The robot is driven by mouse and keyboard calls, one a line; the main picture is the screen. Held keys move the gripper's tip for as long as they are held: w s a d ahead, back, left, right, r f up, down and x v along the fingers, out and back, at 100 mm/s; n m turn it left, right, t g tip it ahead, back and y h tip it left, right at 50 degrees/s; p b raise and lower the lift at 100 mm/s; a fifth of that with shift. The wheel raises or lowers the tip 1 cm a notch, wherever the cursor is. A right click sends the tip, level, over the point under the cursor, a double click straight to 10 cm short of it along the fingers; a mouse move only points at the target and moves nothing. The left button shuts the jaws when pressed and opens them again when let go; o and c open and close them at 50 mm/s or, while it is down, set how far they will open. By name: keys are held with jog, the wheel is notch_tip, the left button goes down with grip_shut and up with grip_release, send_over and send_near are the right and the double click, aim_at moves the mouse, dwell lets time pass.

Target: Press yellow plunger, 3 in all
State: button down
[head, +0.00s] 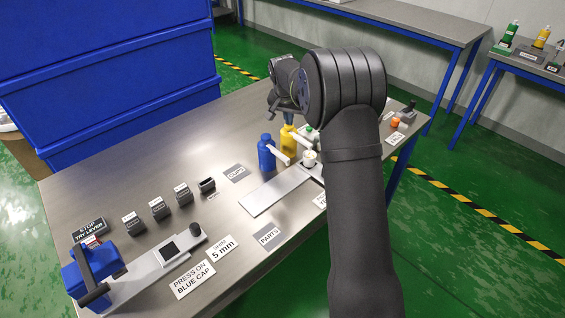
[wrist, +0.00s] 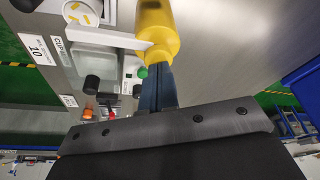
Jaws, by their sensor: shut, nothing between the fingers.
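The yellow bottle (head: 288,144) stands upright on the table with a white spout pointing right and down. It also shows in the wrist view (wrist: 156,28), with its white spout (wrist: 105,37) reaching left. My gripper (head: 288,118) is over the top of the yellow bottle with its fingers shut and nothing between them. In the wrist view the fingertips (wrist: 155,68) meet the bottle's end in the picture. The plunger top is hidden behind the fingers, and I cannot tell whether they touch it. A white cup (head: 309,158) stands by the spout.
A blue bottle (head: 267,153) with a white spout stands just left of the yellow one. My arm covers the table right of the cup. A lever device (head: 95,272), several small dark blocks and labels occupy the front left. Blue crates (head: 110,80) rise behind the table.

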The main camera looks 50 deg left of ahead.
dwell(0.4)
jog(key=shift+r, duration=3.4)
jog(key=shift+f, duration=2.3)
